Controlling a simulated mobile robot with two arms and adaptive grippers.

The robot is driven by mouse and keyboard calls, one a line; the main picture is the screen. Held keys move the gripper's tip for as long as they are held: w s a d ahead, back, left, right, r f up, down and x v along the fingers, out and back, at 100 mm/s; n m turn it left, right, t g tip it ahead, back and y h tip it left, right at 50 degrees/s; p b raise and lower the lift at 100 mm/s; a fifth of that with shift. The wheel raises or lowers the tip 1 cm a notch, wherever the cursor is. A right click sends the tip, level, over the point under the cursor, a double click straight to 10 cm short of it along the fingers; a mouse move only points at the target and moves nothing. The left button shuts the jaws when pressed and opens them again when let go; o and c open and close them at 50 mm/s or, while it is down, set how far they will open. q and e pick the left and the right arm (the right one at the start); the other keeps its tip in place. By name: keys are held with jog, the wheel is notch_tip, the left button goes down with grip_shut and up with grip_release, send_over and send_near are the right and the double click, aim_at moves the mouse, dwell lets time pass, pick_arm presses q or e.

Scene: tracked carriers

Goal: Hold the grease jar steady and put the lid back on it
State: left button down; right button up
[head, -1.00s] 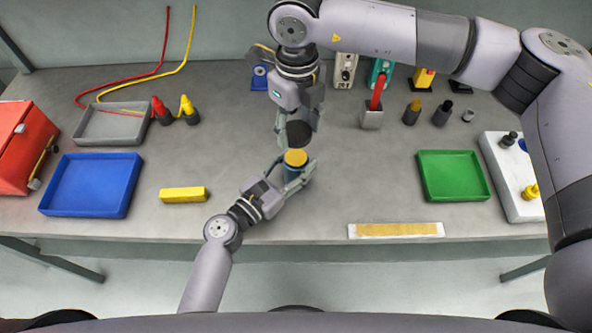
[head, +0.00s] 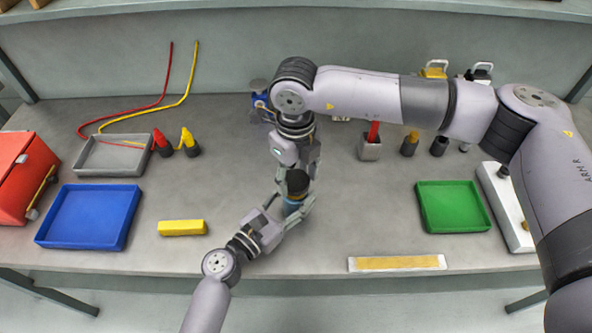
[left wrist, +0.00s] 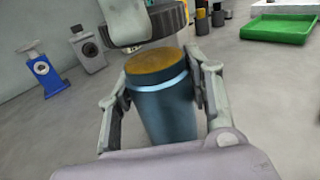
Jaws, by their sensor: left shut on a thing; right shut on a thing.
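The grease jar (left wrist: 163,105) is a blue cylinder with yellow-brown grease showing at its open top. It stands upright on the bench, and in the head view only a little of its blue side (head: 291,209) shows. My left gripper (head: 295,207) is shut around its sides; its fingers show on both sides in the left wrist view (left wrist: 158,90). My right gripper (head: 293,180) is shut on the dark, ridged lid (head: 297,183). In the left wrist view the lid (left wrist: 168,20) is above the jar's mouth, slightly toward the far side, with a gap between them.
A yellow block (head: 182,228) and a blue tray (head: 90,217) lie to the left. A green tray (head: 450,207) is to the right, and a strip (head: 397,263) lies at the front edge. Bottles and a holder stand at the back. The bench around the jar is clear.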

aim_at(295, 202)
dwell(0.3)
jog(key=shift+f, duration=0.85)
jog(key=shift+f, duration=0.5)
jog(key=shift+f, duration=0.1)
jog(key=shift+c, duration=0.4)
jog(key=shift+f, duration=0.25)
jog(key=shift+c, duration=1.1)
jog(key=shift+s, duration=0.1)
jog(key=shift+s+d+r+t+y, duration=0.1)
jog(key=shift+d+r+t+y, duration=0.05)
jog(key=shift+r+t+y, duration=0.25)
jog(key=shift+r, duration=0.1)
